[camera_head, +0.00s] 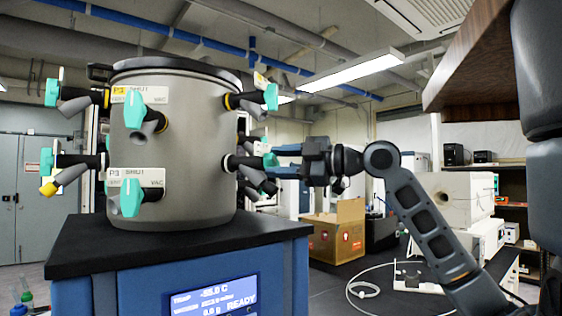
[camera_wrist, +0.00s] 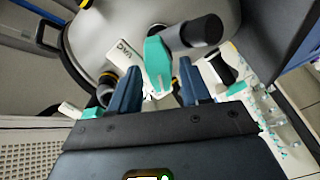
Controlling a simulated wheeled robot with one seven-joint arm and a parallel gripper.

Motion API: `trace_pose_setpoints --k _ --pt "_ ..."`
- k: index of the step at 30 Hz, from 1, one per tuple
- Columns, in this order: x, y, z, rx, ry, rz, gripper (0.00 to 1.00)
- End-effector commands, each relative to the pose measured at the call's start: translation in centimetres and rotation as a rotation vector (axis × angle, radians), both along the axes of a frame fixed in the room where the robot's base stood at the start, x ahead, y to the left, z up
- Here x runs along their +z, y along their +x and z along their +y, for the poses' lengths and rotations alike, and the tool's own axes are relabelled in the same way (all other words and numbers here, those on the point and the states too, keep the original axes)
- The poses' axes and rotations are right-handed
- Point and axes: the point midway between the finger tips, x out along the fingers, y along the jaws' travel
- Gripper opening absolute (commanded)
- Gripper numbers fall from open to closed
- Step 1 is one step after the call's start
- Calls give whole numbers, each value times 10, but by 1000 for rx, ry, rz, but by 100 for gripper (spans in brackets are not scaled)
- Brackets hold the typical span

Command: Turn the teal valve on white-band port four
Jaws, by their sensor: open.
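A teal valve (camera_head: 269,160) sits on the lower port at the right side of the grey drum (camera_head: 190,190). My gripper (camera_head: 277,161) reaches it from the right with its fingers at the valve. In the wrist view, the teal handle (camera_wrist: 158,62) stands between the tips of my open gripper (camera_wrist: 158,68). A gap shows on the right; contact on the left cannot be told. A white label (camera_wrist: 130,52) reading VAC lies behind the handle, its port number not readable. A dark nozzle (camera_wrist: 195,36) extends beside the handle.
Other teal valves are on the drum: upper front (camera_head: 134,108), lower front (camera_head: 131,197), upper right (camera_head: 270,97), and at the left (camera_head: 51,93). The drum stands on a black-topped blue cabinet (camera_head: 270,233). A cardboard box (camera_head: 338,232) is on the floor behind.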

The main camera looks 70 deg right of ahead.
Motion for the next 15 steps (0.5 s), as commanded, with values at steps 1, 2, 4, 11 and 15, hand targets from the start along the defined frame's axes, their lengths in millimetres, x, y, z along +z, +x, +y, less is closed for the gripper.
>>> trace_pose_setpoints --k 1,2,4,11,15 --pt "0 0 0 0 0 0 45" --pt "0 0 0 0 0 0 42" --pt "0 0 0 0 0 0 35" --pt "0 0 0 0 0 0 13" --pt "0 0 0 0 1 1 0"
